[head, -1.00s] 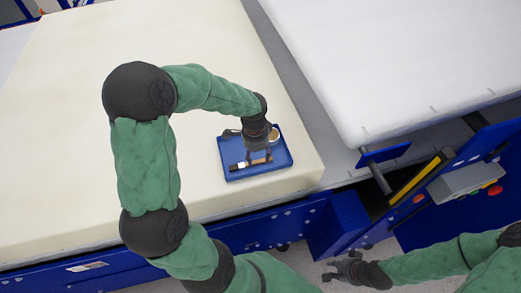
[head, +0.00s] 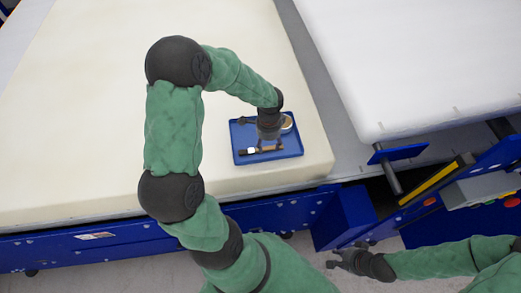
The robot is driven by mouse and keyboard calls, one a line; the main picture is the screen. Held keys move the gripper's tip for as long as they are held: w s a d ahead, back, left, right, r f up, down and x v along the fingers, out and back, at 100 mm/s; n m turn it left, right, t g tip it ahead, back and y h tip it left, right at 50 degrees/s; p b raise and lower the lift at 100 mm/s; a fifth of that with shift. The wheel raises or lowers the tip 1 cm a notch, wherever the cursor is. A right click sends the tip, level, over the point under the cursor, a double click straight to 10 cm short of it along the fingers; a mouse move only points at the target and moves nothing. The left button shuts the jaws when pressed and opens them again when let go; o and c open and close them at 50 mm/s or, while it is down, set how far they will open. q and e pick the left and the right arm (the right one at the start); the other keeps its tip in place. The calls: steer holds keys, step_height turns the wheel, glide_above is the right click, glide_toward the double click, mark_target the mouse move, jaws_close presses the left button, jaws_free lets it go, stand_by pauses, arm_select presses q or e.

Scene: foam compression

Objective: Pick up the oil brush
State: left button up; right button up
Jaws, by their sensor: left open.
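The oil brush (head: 251,152) lies in a blue tray (head: 240,158) on the cream foam block. Its pale bristle end and part of its wooden handle show. My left gripper (head: 268,146) points down over the tray, open, with its fingers at the brush handle; whether they touch it is too small to tell. The gripper hides part of the handle. My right gripper (head: 340,260) hangs low, over the floor in front of the machine, away from the tray; its finger opening is unclear.
A round pale container (head: 287,121) sits in the tray's back right corner, beside my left gripper. The cream foam block (head: 90,110) has wide free room to the left. A white foam block (head: 410,60) lies to the right, across a grey gap. Blue machine frame (head: 345,218) runs along the front.

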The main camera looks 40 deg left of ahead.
arm_select(q)
step_height(320, 180, down, 3)
steer(key=shift+r, duration=0.2)
steer(key=shift+c, duration=0.3)
jaws_close()
steer(key=shift+r, duration=0.15)
